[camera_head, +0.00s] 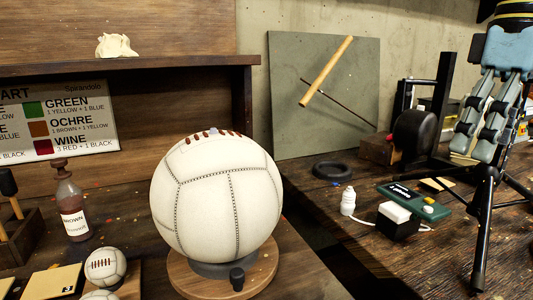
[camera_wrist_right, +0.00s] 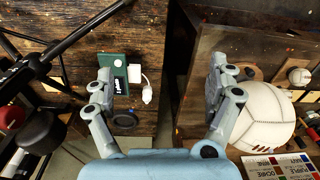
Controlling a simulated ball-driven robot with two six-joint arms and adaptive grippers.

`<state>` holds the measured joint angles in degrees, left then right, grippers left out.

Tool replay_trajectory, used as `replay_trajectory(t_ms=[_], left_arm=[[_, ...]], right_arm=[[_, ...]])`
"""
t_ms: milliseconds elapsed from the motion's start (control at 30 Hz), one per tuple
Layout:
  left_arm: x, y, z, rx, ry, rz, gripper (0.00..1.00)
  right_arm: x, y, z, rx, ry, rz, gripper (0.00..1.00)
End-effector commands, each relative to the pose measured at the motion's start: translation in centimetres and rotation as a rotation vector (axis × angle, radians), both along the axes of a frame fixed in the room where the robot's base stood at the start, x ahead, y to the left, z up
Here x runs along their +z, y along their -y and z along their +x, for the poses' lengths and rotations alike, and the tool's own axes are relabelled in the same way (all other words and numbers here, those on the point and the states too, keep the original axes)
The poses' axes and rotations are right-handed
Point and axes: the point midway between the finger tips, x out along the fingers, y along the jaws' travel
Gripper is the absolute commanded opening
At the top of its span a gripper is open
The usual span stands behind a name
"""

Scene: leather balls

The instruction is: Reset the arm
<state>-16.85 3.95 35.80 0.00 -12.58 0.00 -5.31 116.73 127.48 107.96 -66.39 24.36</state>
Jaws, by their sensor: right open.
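My right gripper (camera_head: 477,147) hangs at the upper right of the head view, fingers pointing down over the right bench. It also shows in the right wrist view (camera_wrist_right: 161,72), where its two fingers are wide apart with nothing between them. A large white leather ball (camera_head: 217,195) with laces on top sits on a round wooden stand (camera_head: 262,281), well to the left of this gripper. The ball also shows at the right of the wrist view (camera_wrist_right: 265,117). My left gripper is in neither view.
A black tripod (camera_head: 485,215) stands close to the right gripper. On the right bench are a green device (camera_head: 413,201), a white bottle (camera_head: 348,201) and a black ring (camera_head: 333,170). Small balls (camera_head: 105,266) and a brown bottle (camera_head: 71,207) stand at left. A gap separates the benches.

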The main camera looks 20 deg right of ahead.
Motion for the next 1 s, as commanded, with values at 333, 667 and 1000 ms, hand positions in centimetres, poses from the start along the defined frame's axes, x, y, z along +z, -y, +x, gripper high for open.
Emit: replay_trajectory(t_ms=[333, 667, 1000], left_arm=[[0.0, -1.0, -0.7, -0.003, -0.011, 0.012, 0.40], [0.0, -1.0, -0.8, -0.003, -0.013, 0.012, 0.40], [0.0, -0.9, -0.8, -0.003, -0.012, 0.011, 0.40]], right_arm=[[-8.5, -0.9, -1.1, 0.164, 0.042, 0.056, 0.89], [-20.1, -6.3, -3.5, 0.253, 0.216, 0.098, 0.89], [-25.4, -11.0, -7.2, 0.067, 0.315, 0.016, 0.89]])
